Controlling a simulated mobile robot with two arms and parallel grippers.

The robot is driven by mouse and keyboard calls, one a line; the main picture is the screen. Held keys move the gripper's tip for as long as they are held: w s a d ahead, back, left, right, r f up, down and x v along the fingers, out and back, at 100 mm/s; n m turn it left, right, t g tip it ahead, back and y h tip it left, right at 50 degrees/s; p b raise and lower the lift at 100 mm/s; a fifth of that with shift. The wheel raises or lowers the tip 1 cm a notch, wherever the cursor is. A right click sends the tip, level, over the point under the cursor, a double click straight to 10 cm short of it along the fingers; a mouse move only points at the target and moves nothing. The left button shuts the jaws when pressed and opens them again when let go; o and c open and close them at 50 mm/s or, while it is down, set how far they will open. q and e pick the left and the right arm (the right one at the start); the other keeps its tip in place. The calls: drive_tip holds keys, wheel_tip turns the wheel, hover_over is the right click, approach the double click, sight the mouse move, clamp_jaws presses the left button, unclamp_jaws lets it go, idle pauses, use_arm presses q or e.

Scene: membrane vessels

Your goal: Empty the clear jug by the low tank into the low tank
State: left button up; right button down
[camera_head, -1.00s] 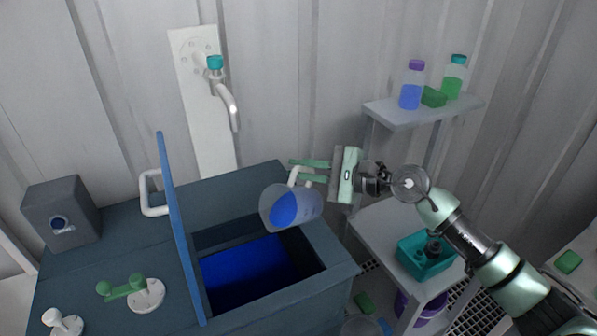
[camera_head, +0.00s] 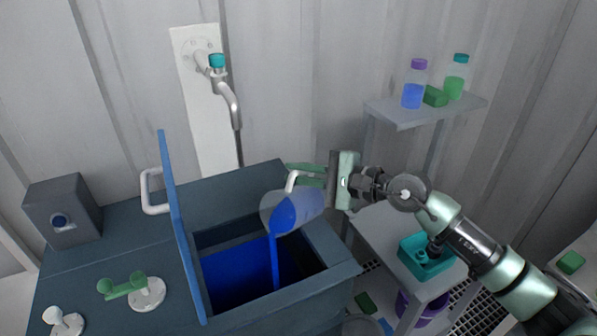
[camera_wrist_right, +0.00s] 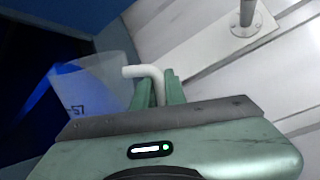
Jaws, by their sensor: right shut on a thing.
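The clear jug (camera_head: 308,203) is tilted over the low tank (camera_head: 341,271), its mouth toward the left. Blue liquid runs from its mouth in a thin stream (camera_head: 273,258) into the tank's open top, where blue liquid lies. My right gripper (camera_head: 303,172) is shut on the jug's white handle. In the right wrist view the jug (camera_wrist_right: 100,85) shows a "57" mark, and its handle sits between the green fingers of my right gripper (camera_wrist_right: 160,85). My left gripper is not in view.
The tank's blue lid (camera_head: 176,220) stands upright left of the opening. A wall tap (camera_head: 226,95) hangs behind. A shelf (camera_head: 400,112) with two bottles is at the right, above a lower shelf holding a teal container (camera_head: 415,262). Green and white valve handles (camera_head: 130,288) sit front left.

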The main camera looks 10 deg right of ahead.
sight(288, 190)
drive_tip(key=shift+s+a, duration=0.1)
drive_tip(key=shift+s+a+f+n, duration=0.35)
drive_tip(key=shift+s+a+n, duration=0.2)
drive_tip(key=shift+n, duration=0.25)
drive_tip(key=shift+s, duration=0.1)
drive_tip(key=shift+s+a+f+n+h+p, duration=0.2)
drive_tip(key=shift+s+a+n+h+p, duration=0.1)
drive_tip(key=shift+s+a+n+p, duration=0.25)
drive_tip(key=shift+s+a+f+n+t, duration=0.15)
drive_tip(key=shift+s+a+f, duration=0.05)
drive_tip(key=shift+s+a, duration=0.25)
drive_tip(key=shift+s+a+f+n+t, duration=0.1)
drive_tip(key=shift+s+a+f+t, duration=0.1)
drive_tip(key=shift+s+a, duration=0.2)
drive_tip(key=shift+s, duration=0.1)
drive_tip(key=shift+f, duration=0.1)
